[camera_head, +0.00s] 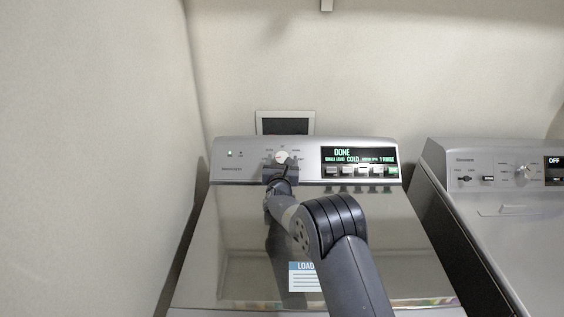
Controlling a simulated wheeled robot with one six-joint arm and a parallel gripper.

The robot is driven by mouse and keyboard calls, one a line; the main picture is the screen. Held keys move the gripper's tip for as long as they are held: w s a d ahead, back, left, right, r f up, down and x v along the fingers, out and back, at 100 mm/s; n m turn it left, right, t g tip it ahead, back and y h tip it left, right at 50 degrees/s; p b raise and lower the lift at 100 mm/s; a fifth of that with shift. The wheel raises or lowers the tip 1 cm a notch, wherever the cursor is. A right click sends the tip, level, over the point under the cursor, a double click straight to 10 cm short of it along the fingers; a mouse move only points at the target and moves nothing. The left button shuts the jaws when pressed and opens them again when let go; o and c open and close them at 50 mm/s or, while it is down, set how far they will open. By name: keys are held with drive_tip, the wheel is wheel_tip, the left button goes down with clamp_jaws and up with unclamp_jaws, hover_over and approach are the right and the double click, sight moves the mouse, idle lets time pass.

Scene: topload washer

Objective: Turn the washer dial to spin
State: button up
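The topload washer (212,230) stands in the middle, with its lid down. Its control panel (310,144) runs along the back. The round white dial (282,157) is on the panel left of the display, with small markings around it too small to read. The display (359,155) shows "DONE", "COLD" and "1 RINSE" in green. My gripper (281,166) is at the dial from the front and hides its lower part. I cannot tell whether the fingers touch or hold the dial, or whether they are open or shut.
A row of buttons (361,171) lies under the display, right of my gripper. A second machine (500,215) with its own knob (523,172) stands to the right, across a narrow gap. A wall (95,160) is close on the left. My arm spans the lid.

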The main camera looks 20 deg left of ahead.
drive_tip(key=c, duration=0.9)
drive_tip(key=shift+a+m+h+b, duration=0.1)
drive_tip(key=shift+m+h+b, duration=0.2)
drive_tip(key=shift+m+b, duration=0.1)
drive_tip(key=shift+m+h, duration=0.3)
drive_tip(key=shift+a+r+m+h+b, duration=0.15)
drive_tip(key=shift+m+h+b, duration=0.4)
drive_tip(key=shift+m+h, duration=0.8)
drive_tip(key=o, duration=1)
